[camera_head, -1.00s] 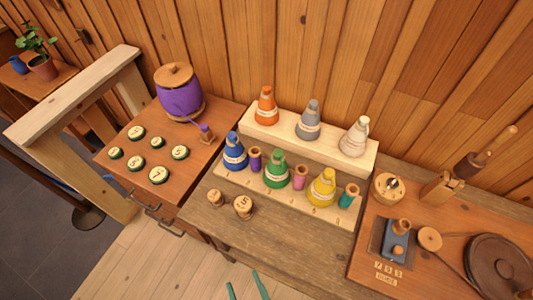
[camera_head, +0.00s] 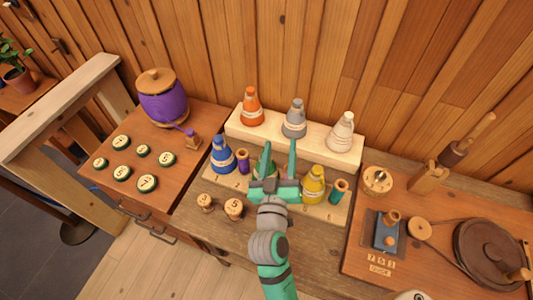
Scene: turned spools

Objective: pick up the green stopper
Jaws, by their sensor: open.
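The green cone-shaped piece (camera_head: 268,172), the only green cone here, stands in the front row between the blue cone (camera_head: 222,155) and the yellow cone (camera_head: 314,186). It is mostly hidden behind my gripper. My gripper (camera_head: 279,144) is open with teal fingers pointing away from me. It is over the front row, in line with the green cone. Nothing is seen held. I cannot tell whether the fingers touch the green cone.
Purple (camera_head: 243,162) and teal (camera_head: 339,191) spools share the front board. Orange (camera_head: 252,107), grey (camera_head: 294,119) and white (camera_head: 341,132) cones stand on a raised step behind. Two wooden knobs (camera_head: 233,209) are at front left. A purple jar (camera_head: 163,97) stands left.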

